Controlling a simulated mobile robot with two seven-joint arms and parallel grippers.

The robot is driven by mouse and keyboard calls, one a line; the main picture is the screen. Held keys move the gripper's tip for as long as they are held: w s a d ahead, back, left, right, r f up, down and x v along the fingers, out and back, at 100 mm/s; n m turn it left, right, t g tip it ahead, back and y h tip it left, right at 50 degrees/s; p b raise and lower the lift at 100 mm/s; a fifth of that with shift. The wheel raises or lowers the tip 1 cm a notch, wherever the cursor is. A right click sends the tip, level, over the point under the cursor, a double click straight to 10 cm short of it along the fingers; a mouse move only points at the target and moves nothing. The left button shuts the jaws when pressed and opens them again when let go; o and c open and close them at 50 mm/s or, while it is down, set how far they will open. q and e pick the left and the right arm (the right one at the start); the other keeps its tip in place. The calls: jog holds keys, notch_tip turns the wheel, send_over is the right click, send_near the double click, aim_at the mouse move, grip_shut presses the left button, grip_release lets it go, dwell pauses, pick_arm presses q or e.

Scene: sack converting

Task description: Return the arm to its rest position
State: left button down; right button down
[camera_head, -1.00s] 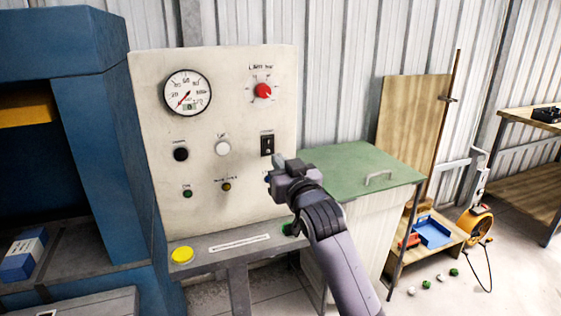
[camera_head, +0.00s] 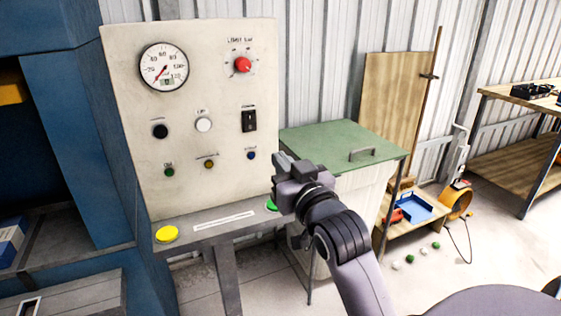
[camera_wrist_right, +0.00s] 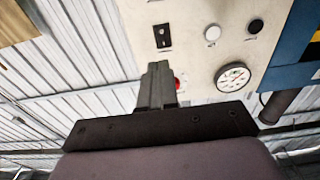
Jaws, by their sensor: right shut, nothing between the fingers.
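My right gripper (camera_head: 284,163) is shut and empty in the head view. It is in front of the right edge of the control panel (camera_head: 205,120) and overlaps the green-topped cabinet (camera_head: 335,143) behind it. In the right wrist view its shut fingers (camera_wrist_right: 157,85) stand in front of the panel, partly hiding the red knob (camera_wrist_right: 180,85). The panel bears a gauge (camera_head: 163,66), a red rotary knob (camera_head: 243,65), a black switch (camera_head: 249,120) and several small buttons and lamps. My left gripper is not in view.
A ledge (camera_head: 224,220) below the panel holds a yellow button (camera_head: 167,234) and a green button (camera_head: 271,204). A blue machine frame (camera_head: 90,120) stands at the left. A blue tray (camera_head: 415,208) and an orange reel (camera_head: 459,201) are low at the right.

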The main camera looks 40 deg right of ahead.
dwell(0.3)
jog(key=s+a+f+n+g+y, duration=0.2)
jog(key=a+f, duration=0.1)
jog(key=f, duration=0.8)
jog(key=s+a+f+n+g+y, duration=0.2)
jog(key=a+f, duration=0.2)
jog(key=f, duration=0.7)
jog(key=s+a+f+g+y, duration=0.1)
jog(key=s+a+f+g, duration=0.1)
jog(key=s+f, duration=0.5)
jog(key=s+a+f+n+g+y, duration=0.1)
jog(key=s+a+f+g, duration=0.1)
jog(key=s+f, duration=0.4)
notch_tip(320, 180, down, 2)
jog(key=shift+s+a+f, duration=0.2)
jog(key=shift+s+a, duration=0.15)
jog(key=shift+a, duration=0.4)
